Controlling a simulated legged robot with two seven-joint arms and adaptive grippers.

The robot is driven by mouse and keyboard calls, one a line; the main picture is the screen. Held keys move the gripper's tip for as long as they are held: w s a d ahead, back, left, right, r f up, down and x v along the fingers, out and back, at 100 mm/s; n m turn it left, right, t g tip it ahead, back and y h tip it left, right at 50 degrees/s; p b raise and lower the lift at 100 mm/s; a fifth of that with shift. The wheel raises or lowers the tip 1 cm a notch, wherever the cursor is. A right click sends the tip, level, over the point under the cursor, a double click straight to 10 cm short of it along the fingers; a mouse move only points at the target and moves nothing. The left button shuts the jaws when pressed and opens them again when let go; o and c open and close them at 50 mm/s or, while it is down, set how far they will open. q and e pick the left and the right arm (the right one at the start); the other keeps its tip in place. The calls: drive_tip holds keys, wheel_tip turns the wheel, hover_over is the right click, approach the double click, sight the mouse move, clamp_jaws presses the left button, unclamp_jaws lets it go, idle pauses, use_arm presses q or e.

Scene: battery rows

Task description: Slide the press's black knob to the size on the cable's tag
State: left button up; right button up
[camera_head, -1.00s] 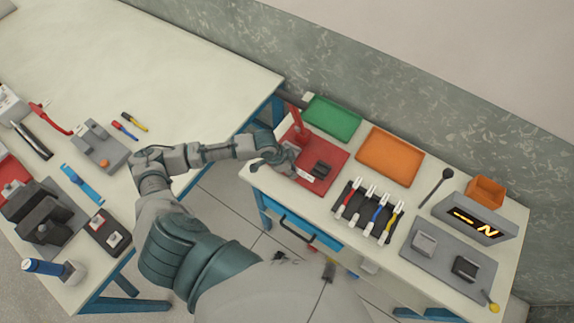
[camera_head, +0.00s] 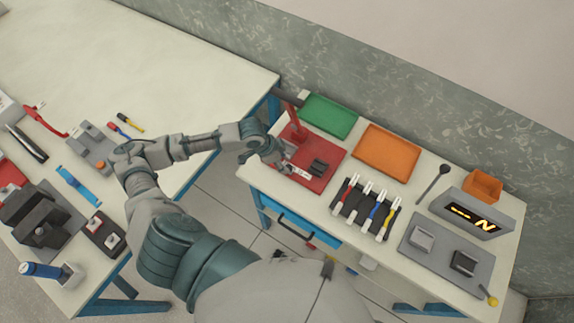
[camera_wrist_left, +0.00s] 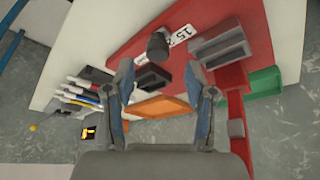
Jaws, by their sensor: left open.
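The red press (camera_head: 324,182) stands at the left end of the right-hand bench, with a red upright part (camera_head: 296,128) at its back. In the left wrist view its black knob (camera_wrist_left: 158,46) shows beside a white size strip (camera_wrist_left: 183,35) on the red base (camera_wrist_left: 120,52). A "15" is readable on the strip; other marks are partly hidden. My left gripper (camera_head: 284,163) is over the press. In the wrist view its open, empty fingers (camera_wrist_left: 159,72) straddle the line to the knob, which appears beyond the tips; contact cannot be told. No cable tag is readable. My right gripper is out of view.
A lit display (camera_head: 472,214) and an orange bin (camera_head: 483,186) are farther right. The left bench (camera_head: 190,75) has bare space.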

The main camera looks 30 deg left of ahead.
use_arm(q)
drive_tip(key=v, duration=0.6)
drive_tip(key=shift+r, duration=0.15)
